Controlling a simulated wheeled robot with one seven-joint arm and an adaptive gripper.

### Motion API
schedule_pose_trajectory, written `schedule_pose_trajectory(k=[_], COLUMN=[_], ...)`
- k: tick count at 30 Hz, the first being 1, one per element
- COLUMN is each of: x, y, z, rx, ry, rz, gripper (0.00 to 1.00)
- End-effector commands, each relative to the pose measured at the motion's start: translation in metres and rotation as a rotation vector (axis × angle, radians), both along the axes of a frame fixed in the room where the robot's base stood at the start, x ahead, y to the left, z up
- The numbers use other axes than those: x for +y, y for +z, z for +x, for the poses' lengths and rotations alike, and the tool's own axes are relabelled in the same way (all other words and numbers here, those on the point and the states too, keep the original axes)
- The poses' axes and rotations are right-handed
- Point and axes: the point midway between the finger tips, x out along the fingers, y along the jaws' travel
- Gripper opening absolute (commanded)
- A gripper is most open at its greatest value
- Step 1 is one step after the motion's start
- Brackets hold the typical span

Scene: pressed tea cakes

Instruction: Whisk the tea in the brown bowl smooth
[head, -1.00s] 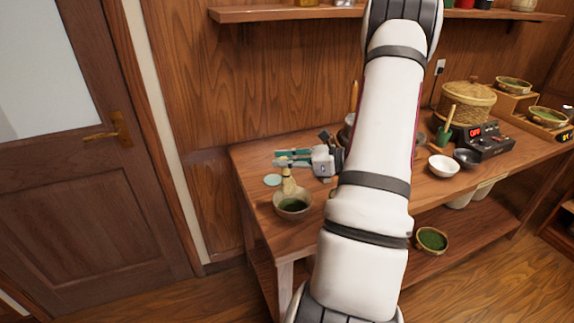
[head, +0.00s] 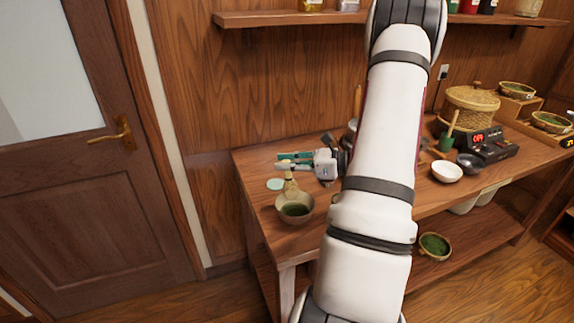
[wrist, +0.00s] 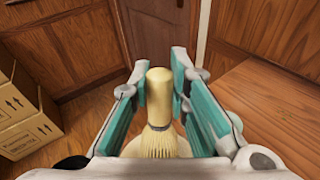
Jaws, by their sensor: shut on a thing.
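The brown bowl (head: 294,208) with dark green tea stands near the left front corner of the wooden table. The pale bamboo whisk (head: 290,185) is upright at the bowl's back rim, its tines down. Whether the tines touch the tea cannot be told. My gripper (head: 287,163) is shut on the whisk's handle, above the bowl. In the wrist view, the whisk (wrist: 158,100) stands between the teal fingers of my gripper (wrist: 160,88). There its tine ends and the bowl are mostly hidden behind the gripper body.
A white bowl (head: 446,172), a dark bowl (head: 469,162) and a woven basket (head: 471,105) stand on the table's right side. Another green-filled bowl (head: 434,247) sits on the lower shelf. Cartons (wrist: 25,118) show in the wrist view.

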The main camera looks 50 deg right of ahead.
Motion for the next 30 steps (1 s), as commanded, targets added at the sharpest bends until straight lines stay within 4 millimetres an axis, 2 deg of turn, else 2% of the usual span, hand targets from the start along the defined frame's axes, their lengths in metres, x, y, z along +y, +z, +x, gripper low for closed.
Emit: schedule_pose_trajectory(k=[15,30], x=[0.000,0.000], y=[0.046,0.046], z=[-0.001,0.000], rx=[0.000,0.000], ry=[0.000,0.000], rz=[-0.001,0.000], gripper=[0.03,0.03])
